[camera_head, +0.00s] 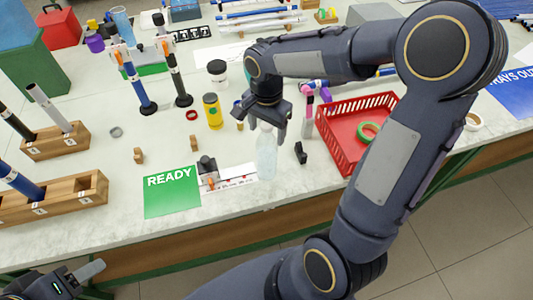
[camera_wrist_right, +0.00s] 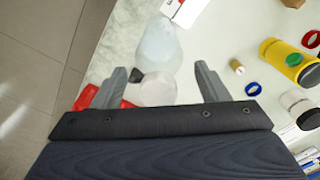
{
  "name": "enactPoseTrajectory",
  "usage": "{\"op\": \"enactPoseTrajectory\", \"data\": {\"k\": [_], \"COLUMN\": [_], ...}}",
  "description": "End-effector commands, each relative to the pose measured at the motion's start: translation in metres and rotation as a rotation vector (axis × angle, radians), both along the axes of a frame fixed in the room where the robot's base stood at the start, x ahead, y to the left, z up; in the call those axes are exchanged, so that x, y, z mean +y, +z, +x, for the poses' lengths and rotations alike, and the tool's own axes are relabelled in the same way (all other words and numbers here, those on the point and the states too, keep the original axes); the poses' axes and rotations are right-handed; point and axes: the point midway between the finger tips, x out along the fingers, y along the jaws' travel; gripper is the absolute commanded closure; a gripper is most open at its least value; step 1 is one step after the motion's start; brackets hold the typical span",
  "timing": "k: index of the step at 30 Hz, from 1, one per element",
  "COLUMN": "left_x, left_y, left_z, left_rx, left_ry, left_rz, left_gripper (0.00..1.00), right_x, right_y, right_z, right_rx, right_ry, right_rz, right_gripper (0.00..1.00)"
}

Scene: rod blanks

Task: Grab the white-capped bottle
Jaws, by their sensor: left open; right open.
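A translucent, pale bottle (camera_head: 266,158) stands upright on the bench near its front edge. In the right wrist view the bottle (camera_wrist_right: 160,48) shows its white cap (camera_wrist_right: 157,90) between my fingers. My right gripper (camera_head: 263,127) is open and sits over the top of the bottle, hiding the cap in the head view. In the right wrist view my right gripper (camera_wrist_right: 160,72) has one finger on each side, with a visible gap to the cap. My left gripper (camera_head: 80,279) is only partly in view at the lower left, away from the bottle, and is open.
A red basket (camera_head: 340,153) with a green ring stands to the right. Wooden rod racks (camera_head: 57,140) are at left.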

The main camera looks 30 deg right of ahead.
Motion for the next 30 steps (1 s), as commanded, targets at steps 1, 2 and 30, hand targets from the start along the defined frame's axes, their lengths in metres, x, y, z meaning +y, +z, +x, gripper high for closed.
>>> {"op": "enactPoseTrajectory", "data": {"k": [1,2,30], "left_x": [0.0000,0.0000,-0.0001], "left_y": [0.0007,0.0007,0.0007], "left_z": [0.0000,0.0000,0.0000], "left_rx": [0.000,0.000,0.000], "left_ry": [0.000,0.000,0.000], "left_rz": [0.000,0.000,0.000], "left_gripper": [0.47,0.47,0.47], "right_x": [-0.0001,-0.0002,0.0000], "right_y": [-0.0049,-0.0069,-0.0081], "right_z": [-0.0005,-0.0007,0.0001], "right_rx": [0.002,0.002,-0.003], "right_ry": [0.000,0.000,0.001], "right_rz": [0.000,0.000,0.000], "right_gripper": [0.32,0.32,1.00]}}
